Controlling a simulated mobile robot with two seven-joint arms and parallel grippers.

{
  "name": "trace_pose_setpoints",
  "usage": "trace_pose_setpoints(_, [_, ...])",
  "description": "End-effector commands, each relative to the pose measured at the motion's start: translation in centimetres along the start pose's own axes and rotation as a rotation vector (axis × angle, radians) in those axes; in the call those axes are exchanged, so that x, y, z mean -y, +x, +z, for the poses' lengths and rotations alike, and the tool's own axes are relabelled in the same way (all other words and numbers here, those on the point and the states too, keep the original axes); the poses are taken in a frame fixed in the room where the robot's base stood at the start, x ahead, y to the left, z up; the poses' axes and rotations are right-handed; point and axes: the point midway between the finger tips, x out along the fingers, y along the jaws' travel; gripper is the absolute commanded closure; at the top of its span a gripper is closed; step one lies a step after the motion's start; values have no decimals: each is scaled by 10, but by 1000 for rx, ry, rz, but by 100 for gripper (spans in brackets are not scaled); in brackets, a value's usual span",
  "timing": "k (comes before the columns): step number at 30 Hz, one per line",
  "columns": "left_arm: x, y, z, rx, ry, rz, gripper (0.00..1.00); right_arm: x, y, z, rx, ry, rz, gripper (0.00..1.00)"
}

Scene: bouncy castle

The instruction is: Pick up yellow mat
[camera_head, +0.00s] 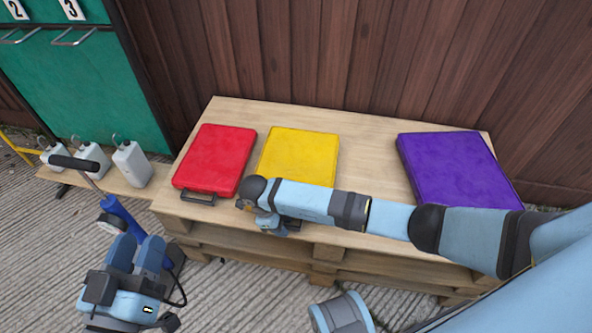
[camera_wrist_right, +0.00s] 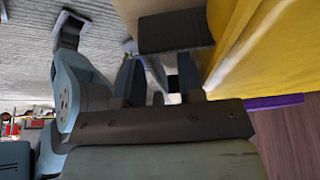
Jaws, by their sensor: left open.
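The yellow mat (camera_head: 300,155) lies flat in the middle of the wooden pallet table. My right arm crosses its front edge, hiding that edge in the head view. My right gripper (camera_head: 262,222) is at the mat's front left corner. In the right wrist view the yellow mat (camera_wrist_right: 270,45) fills the upper right, with a dark handle-like piece (camera_wrist_right: 175,32) beside it. The right fingers (camera_wrist_right: 157,82) stand apart just below that piece; whether it lies between them is unclear. My left gripper (camera_head: 138,257) is open and empty, left of the table.
A red mat (camera_head: 217,160) with a dark handle lies left of the yellow one. A purple mat (camera_head: 458,168) lies to the right. The pallet table (camera_head: 370,150) stands against a wooden wall. White jugs (camera_head: 131,165) stand on a low bench at left.

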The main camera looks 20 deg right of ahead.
Motion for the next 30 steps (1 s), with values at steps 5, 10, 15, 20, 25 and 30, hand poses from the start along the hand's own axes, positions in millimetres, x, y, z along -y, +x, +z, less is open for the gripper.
trace_pose_setpoints(5, [0,0,0,-1,0,0,57,0,1,0,-1,0,0,65])
trace_pose_setpoints(10, [0,0,0,-2,-1,0,57,0,2,1,0,0,1,95])
trace_pose_setpoints(15, [0,0,0,-2,-1,0,57,0,1,1,0,0,0,100])
trace_pose_setpoints(20, [0,0,0,-2,-1,0,57,0,1,1,0,0,0,100])
trace_pose_setpoints(25, [-1,0,-2,-1,0,0,57,1,-4,-1,2,0,-2,100])
trace_pose_setpoints(30, [-2,0,-15,-36,5,-3,57,1,-27,-10,2,-1,-4,100])
